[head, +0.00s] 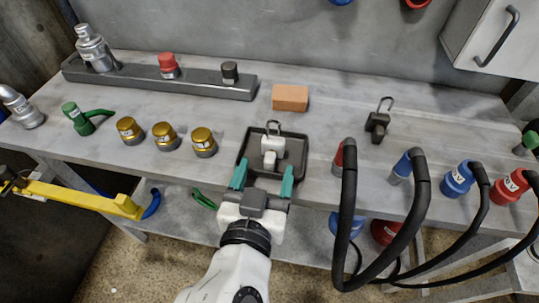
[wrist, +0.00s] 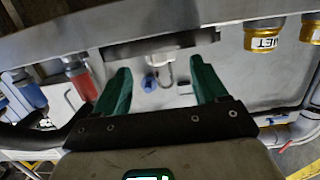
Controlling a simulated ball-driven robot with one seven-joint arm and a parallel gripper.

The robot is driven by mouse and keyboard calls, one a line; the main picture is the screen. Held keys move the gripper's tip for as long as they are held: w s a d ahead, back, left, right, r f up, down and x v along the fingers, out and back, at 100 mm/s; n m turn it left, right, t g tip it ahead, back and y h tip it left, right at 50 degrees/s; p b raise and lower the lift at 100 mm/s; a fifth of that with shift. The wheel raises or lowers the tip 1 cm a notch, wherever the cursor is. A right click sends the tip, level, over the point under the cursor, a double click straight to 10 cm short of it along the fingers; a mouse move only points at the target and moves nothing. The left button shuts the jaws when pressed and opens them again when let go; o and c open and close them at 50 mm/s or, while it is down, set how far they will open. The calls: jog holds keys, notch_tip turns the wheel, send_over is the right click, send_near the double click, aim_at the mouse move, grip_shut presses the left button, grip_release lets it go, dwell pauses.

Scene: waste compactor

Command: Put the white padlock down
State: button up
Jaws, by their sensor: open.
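The white padlock (head: 272,145) sits in a small black tray (head: 243,162) on the grey workbench, its dark shackle pointing to the back. My gripper (head: 264,177) is at the tray's front edge in the head view. Its two teal fingers are spread wide, with nothing held between them. The padlock is just beyond the fingertips, with clear gaps to both sides. In the wrist view my open gripper (wrist: 162,80) shows both green fingers. A grey loop and a small blue round part show between them; I cannot tell whether they belong to the padlock.
Several gold caps (head: 165,137) stand left of the tray. An orange block (head: 290,97) lies behind it. A black padlock (head: 378,122) stands to the right. Black hoses (head: 349,215) with red and blue ends arch close on the right. Bench between tray and block is clear.

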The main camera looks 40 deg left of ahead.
jog(key=v, duration=0.6)
jog(key=w+d+f+m+g+h, duration=0.1)
jog(key=w+d+f+h, duration=0.3)
jog(key=d, duration=0.5)
jog(key=w+d+f+m+g+h, duration=0.2)
jog(key=d+f, duration=0.4)
jog(key=d, duration=0.3)
jog(key=w+d+f+m+g+h, duration=0.1)
jog(key=w+d+f+h, duration=0.2)
jog(key=d+f, duration=0.35)
jog(key=s+d+f+m+g, duration=0.1)
jog(key=s+d+f+g, duration=0.3)
jog(key=s+d, duration=0.4)
jog(key=s+d+f+m+g, duration=0.1)
jog(key=s+d+f+g, duration=0.3)
jog(key=s+d, duration=0.4)
jog(key=d+f, duration=0.1)
jog(key=d, duration=0.3)
jog(key=shift+s+d+f+m+g, duration=0.2)
jog(key=shift+s+m+g, duration=0.1)
jog(key=shift+g, duration=0.1)
notch_tip(320, 180, up, 11)
jog(key=p, duration=1)
jog(key=shift+f, duration=0.2)
